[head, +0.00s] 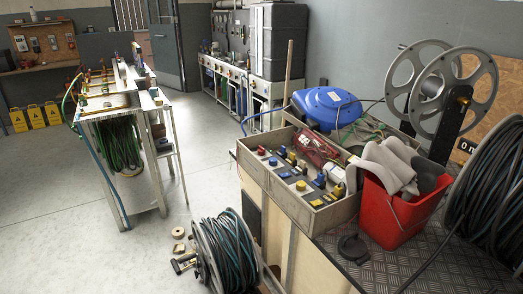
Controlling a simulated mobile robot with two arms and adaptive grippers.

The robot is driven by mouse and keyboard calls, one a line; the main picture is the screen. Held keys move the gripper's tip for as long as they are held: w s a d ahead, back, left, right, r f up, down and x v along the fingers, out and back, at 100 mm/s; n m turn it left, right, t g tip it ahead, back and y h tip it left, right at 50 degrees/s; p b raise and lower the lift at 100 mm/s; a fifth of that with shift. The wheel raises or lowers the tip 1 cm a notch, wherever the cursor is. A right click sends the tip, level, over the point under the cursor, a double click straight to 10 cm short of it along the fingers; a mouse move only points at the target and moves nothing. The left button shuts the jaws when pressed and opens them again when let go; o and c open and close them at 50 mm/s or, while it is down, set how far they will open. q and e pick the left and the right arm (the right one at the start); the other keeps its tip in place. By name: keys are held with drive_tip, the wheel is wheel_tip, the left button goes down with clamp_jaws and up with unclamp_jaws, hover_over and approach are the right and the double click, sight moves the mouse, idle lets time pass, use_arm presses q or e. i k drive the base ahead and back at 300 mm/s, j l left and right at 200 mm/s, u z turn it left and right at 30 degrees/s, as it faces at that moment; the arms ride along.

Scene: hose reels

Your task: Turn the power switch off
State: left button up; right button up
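I cannot pick out the power switch for certain. A shallow wooden box (300,213) on the workbench at the right holds several small blue, yellow and red parts, too small to name surely. A blue rounded case (328,106) sits behind the box with cables around it. An empty grey metal hose reel (437,88) stands at the back right on a black bracket. Neither of my grippers shows in the head view.
A red bucket (400,212) with grey cloth stands right of the box. A wound hose reel (225,255) sits on the floor in front. A metal rack (147,185) stands at the left, with yellow floor signs (37,116) behind it. The floor between is largely clear.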

sight(260, 150)
drive_tip(key=z, duration=0.45)
drive_tip(key=j+z, duration=0.15)
drive_tip(key=z, duration=0.3)
drive_tip(key=i+j+z, duration=0.1)
drive_tip(key=z, duration=0.3)
drive_tip(key=j+z, duration=0.2)
drive_tip(key=j, duration=0.25)
drive_tip(key=j+z, duration=0.2)
drive_tip(key=j, duration=0.25)
drive_tip(key=j+z, duration=0.25)
drive_tip(key=j, duration=0.2)
drive_tip(key=k+j+z, duration=0.2)
drive_tip(key=j, duration=0.25)
drive_tip(key=j+z, duration=0.2)
drive_tip(key=j, duration=0.25)
drive_tip(key=k+j+z, duration=0.2)
drive_tip(key=j, duration=0.2)
drive_tip(key=i, duration=0.05)
